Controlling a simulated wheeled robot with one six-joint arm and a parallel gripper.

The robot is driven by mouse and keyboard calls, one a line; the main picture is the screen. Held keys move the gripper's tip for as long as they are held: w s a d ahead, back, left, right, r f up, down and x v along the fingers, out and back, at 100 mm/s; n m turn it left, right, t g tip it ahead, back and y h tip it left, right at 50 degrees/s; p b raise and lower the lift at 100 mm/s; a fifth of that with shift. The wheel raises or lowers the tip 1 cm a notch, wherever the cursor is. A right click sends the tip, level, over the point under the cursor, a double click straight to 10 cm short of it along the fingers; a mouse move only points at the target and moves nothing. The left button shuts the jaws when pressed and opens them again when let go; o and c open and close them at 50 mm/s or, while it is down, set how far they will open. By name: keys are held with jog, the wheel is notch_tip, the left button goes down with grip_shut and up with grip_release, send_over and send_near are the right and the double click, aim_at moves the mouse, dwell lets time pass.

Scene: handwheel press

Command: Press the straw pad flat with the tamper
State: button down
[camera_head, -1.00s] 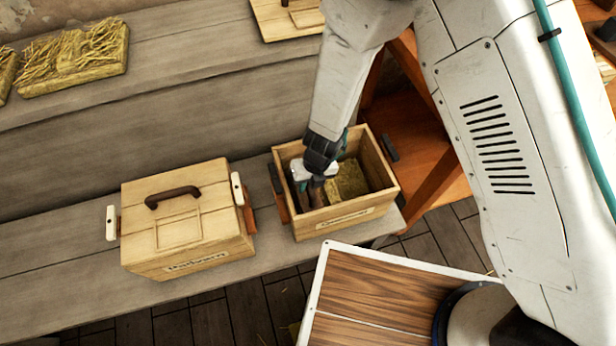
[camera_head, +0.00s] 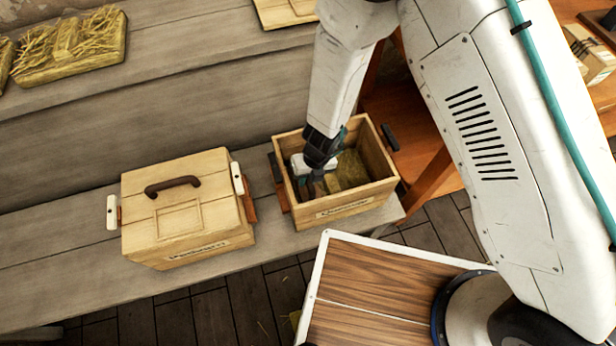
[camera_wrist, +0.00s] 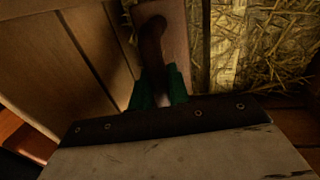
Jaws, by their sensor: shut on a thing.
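The open wooden box (camera_head: 345,209) stands on the bench, and my gripper (camera_head: 318,184) reaches down inside its left half. In the wrist view my green fingers (camera_wrist: 159,86) are shut on the dark brown handle of the tamper (camera_wrist: 178,28). The tamper's reddish-brown block is low in the box, beside the inner wall. The straw pad (camera_head: 352,169) shows in the box to the right of my gripper, and also in the wrist view (camera_wrist: 262,45). The underside of the tamper is hidden, so I cannot tell how firmly it touches the straw.
A closed wooden box (camera_head: 180,222) with a dark handle and white side latches stands left of the open one. Straw pads (camera_head: 75,48) lie on the rear ledge. A wood-topped surface with a white rim (camera_head: 375,285) is in front. The bench's left end is clear.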

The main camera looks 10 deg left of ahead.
jog(key=shift+f, duration=0.4)
dwell(1.3)
notch_tip(320, 180, up, 21)
dwell(1.2)
